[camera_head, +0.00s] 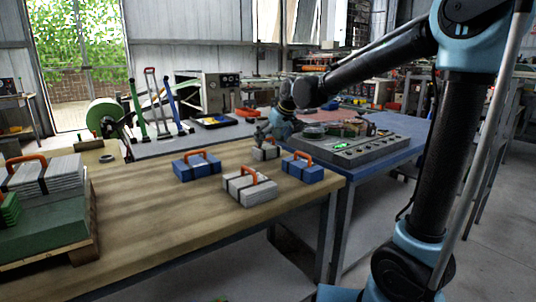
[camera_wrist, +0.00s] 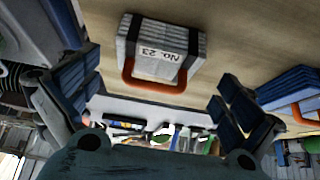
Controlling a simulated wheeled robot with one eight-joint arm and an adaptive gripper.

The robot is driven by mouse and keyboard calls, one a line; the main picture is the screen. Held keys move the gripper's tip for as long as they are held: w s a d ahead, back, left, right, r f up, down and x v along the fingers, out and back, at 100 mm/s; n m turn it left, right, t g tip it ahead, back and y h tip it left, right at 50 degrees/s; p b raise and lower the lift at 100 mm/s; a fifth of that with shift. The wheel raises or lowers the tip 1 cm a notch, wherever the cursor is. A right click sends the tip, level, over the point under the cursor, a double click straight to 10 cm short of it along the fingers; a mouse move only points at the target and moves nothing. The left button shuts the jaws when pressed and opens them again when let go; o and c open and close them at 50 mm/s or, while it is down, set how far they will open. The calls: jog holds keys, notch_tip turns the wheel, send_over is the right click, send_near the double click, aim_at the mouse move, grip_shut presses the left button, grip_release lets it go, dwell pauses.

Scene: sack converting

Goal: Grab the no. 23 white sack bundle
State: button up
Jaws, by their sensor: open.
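The white sack bundle (camera_wrist: 163,50) marked "No. 23" shows in the wrist view, with dark straps and an orange handle. Its label is upside down there. My gripper (camera_wrist: 152,96) is open and empty, with one finger on each side of the picture and the bundle beyond the gap between them. In the head view my gripper (camera_head: 264,132) is just above and behind a small white bundle (camera_head: 266,153) at the table's far edge. This appears to be the same bundle, though its label is too small to read there.
Another white bundle (camera_head: 249,187) stands nearer on the wooden table (camera_head: 150,220). Blue bundles stand left (camera_head: 196,166) and right (camera_head: 303,167). A grey control console (camera_head: 352,148) stands close on the right. Stacked sacks (camera_head: 45,178) sit at the left. The table's middle-left is clear.

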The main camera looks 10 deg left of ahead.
aim_at(268, 147)
jog(key=shift+x, duration=3.55)
jog(key=shift+w, duration=0.1)
jog(key=c, duration=0.8)
